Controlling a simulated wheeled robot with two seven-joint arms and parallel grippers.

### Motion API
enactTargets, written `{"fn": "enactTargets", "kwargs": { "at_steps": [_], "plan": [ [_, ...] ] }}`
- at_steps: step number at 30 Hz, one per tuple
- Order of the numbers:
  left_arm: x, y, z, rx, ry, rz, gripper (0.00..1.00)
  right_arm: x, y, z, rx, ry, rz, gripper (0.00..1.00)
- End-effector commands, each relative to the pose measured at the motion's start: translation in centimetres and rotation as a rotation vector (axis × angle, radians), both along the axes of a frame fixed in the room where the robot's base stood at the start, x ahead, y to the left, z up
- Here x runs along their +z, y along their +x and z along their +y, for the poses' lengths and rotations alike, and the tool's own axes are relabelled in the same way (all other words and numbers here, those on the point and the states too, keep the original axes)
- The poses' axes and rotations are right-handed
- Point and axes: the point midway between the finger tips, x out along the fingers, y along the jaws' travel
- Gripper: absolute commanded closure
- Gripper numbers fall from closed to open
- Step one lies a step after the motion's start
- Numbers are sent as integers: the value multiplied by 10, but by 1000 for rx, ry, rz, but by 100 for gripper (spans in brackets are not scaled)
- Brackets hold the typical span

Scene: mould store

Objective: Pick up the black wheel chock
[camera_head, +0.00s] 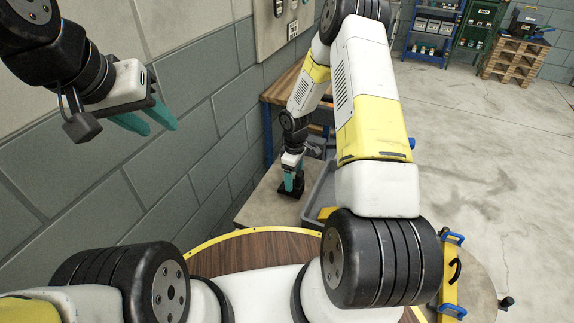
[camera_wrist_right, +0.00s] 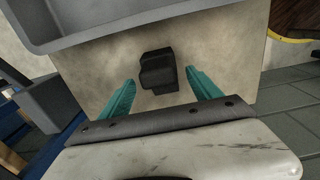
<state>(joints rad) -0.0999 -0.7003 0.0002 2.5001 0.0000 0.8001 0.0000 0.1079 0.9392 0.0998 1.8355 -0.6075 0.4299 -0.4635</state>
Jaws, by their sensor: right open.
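The black wheel chock (camera_wrist_right: 158,72) lies on a pale, worn surface in the right wrist view, between and just beyond my right gripper's teal fingers. My right gripper (camera_wrist_right: 158,98) is open, with clear space on both sides of the chock. In the head view the chock (camera_head: 291,191) is a dark shape under my right gripper (camera_head: 291,183), which hides part of it. My left gripper (camera_head: 152,115) is raised before the block wall at the upper left, its two teal fingers apart and empty.
A grey bin (camera_head: 318,190) stands right beside the chock; its wall (camera_wrist_right: 130,35) crosses the top of the right wrist view. A wooden workbench (camera_head: 284,88) stands behind. A round wooden top with a yellow edge (camera_head: 240,233) is in front. Open floor (camera_head: 480,130) lies to the right.

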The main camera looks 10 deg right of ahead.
Motion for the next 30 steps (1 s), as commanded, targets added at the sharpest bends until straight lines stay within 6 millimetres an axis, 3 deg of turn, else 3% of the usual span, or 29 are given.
{"fn": "enactTargets", "kwargs": {
  "at_steps": [6, 15, 26, 30],
  "plan": [
    [0, 0, 0, 0, 0, 0, 64, -30, -4, -2, 1, -1, 3, 27],
    [0, 0, 0, 0, 0, 0, 64, -34, -3, -2, 0, 0, 1, 29],
    [0, 0, 0, 0, 0, 0, 64, -33, -3, -2, 0, 0, 1, 100],
    [0, 0, 0, 0, 0, 0, 64, -33, -3, -2, 0, 0, 0, 100]
  ]
}}
